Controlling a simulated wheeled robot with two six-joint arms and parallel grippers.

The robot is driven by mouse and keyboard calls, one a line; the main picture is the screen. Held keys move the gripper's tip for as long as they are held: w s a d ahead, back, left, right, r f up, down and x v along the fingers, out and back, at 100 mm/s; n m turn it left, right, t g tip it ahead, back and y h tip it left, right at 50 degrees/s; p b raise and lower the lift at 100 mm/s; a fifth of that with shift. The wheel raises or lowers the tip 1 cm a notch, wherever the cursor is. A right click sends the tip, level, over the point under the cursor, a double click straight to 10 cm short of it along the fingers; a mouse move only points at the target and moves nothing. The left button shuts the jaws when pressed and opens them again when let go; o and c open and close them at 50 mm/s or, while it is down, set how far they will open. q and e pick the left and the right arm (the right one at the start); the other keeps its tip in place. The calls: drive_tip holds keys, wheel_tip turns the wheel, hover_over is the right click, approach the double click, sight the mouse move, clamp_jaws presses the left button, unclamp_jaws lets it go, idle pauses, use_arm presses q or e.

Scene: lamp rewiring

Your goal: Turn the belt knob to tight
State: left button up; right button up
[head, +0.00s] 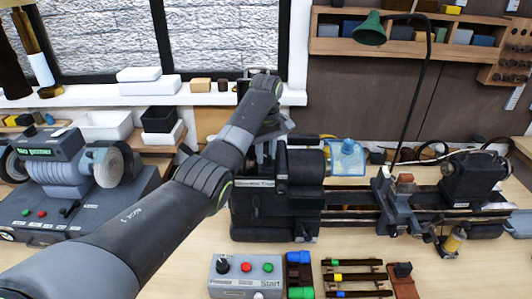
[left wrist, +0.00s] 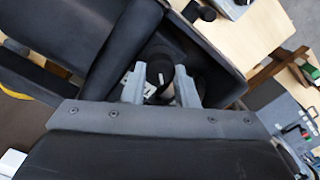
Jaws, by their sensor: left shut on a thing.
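A small lathe stands on the bench, with its dark headstock (head: 306,166) at the middle of the head view. My left arm reaches over to the back left of the headstock. My left gripper (left wrist: 160,92) shows in the left wrist view, with its two grey fingers on either side of a round black knob (left wrist: 159,72). The gripper is shut on this knob, which sits in a recess of the dark housing. A white label is beside the knob, too small to read. In the head view my arm hides the knob. My right gripper is not in view.
A bench grinder (head: 70,165) stands at the left. A clear blue guard (head: 346,158) and a green lamp (head: 370,29) are right of the headstock. A grey control box (head: 245,277) and a rack of tools (head: 352,277) lie in front.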

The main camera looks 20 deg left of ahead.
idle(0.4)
use_arm(q)
drive_tip(key=o, duration=1)
drive_tip(key=shift+s, duration=0.1)
drive_tip(key=shift+s+a+r, duration=0.1)
